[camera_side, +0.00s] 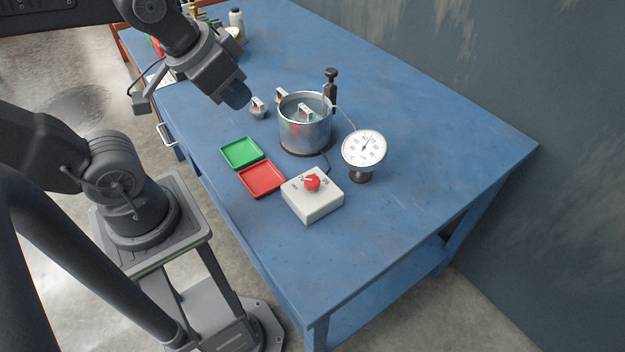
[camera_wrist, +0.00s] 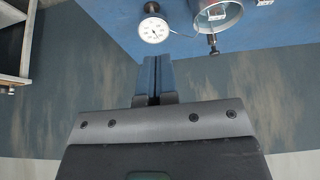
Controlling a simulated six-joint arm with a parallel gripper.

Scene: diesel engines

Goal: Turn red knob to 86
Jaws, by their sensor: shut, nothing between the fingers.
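The red knob (camera_side: 312,182) sits on top of a white box (camera_side: 313,204) with dark markings around the knob. The markings are too small to read. A round white dial gauge (camera_side: 364,149) with a dark needle stands behind and to the right of the box; it also shows in the wrist view (camera_wrist: 153,30). My gripper (camera_side: 238,97) is shut and empty, above the table's left part, up and left of the box and apart from it. Its blue fingers (camera_wrist: 153,80) are together in the wrist view. The red knob does not show in the wrist view.
A metal pot (camera_side: 304,133) stands behind the box, with a dark-handled upright part (camera_side: 331,88) beside it. Small metal parts (camera_side: 258,108) lie left of the pot. A green tray (camera_side: 240,153) and red tray (camera_side: 262,179) lie left of the box. The blue table's right side is clear.

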